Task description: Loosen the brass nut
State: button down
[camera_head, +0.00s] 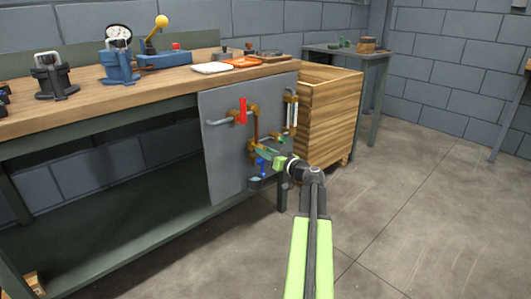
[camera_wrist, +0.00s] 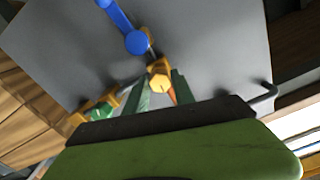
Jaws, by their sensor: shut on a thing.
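The brass nut (camera_wrist: 158,80) is a yellow hexagonal piece on the pipework of the grey panel, seen almost end-on in the wrist view. My gripper (camera_wrist: 161,92) has its two green fingers on either side of it, shut on it. In the head view my gripper (camera_head: 272,154) reaches the lower part of the grey panel (camera_head: 222,150) from the right. The nut cannot be made out there, as the gripper covers that spot.
The blue-handled valve (camera_wrist: 135,42) is close to the nut; it also shows in the head view (camera_head: 261,164). A red-handled valve (camera_head: 241,110) sits higher on the panel. A wooden crate (camera_head: 333,115) stands right of the panel. The floor (camera_head: 420,200) at right is clear.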

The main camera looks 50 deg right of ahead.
jog(key=c, duration=1.1)
grip_release()
jog(key=shift+o, duration=0.2)
jog(key=shift+s, duration=0.1)
jog(key=s+a, duration=0.1)
jog(key=s, duration=1.6)
jog(key=shift+a, duration=0.15)
